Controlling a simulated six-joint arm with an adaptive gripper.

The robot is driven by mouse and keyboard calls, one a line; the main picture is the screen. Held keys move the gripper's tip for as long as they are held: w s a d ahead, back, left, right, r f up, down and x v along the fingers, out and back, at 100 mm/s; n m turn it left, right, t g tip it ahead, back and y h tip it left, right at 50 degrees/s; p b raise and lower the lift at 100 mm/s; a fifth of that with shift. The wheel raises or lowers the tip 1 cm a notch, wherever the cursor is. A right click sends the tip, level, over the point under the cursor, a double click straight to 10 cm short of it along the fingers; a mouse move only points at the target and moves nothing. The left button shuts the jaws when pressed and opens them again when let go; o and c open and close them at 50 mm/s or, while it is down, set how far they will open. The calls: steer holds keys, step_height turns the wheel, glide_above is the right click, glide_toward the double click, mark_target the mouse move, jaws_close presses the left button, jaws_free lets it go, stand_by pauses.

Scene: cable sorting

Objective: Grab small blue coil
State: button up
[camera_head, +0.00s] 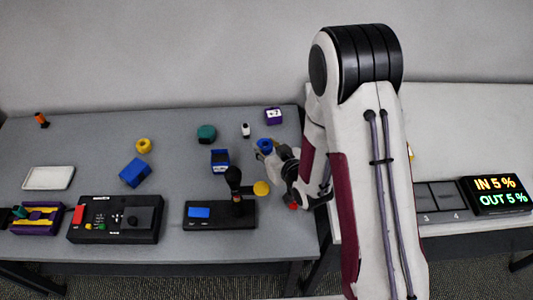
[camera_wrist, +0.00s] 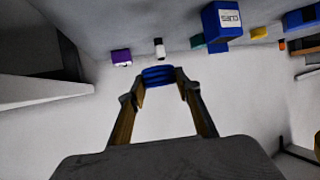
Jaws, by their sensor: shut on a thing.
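The small blue coil (camera_wrist: 159,75) is held between the two fingertips of my gripper (camera_wrist: 160,88) in the wrist view. In the head view the blue coil (camera_head: 265,145) shows at the tip of my gripper (camera_head: 266,154), over the right part of the grey table. My gripper is shut on the coil. The wrist view shows grey surface beyond and around the coil. I cannot tell how high the coil is above the table.
A purple box (camera_head: 273,116) and a small white item (camera_head: 245,130) stand behind the gripper. A teal piece (camera_head: 206,133), blue box (camera_head: 220,160), yellow coil (camera_head: 144,145) and black device (camera_head: 220,213) lie left. A second table (camera_head: 450,120) with a lit sign (camera_head: 497,195) stands right.

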mark_target(266, 147)
steer(key=shift+r, duration=4.25)
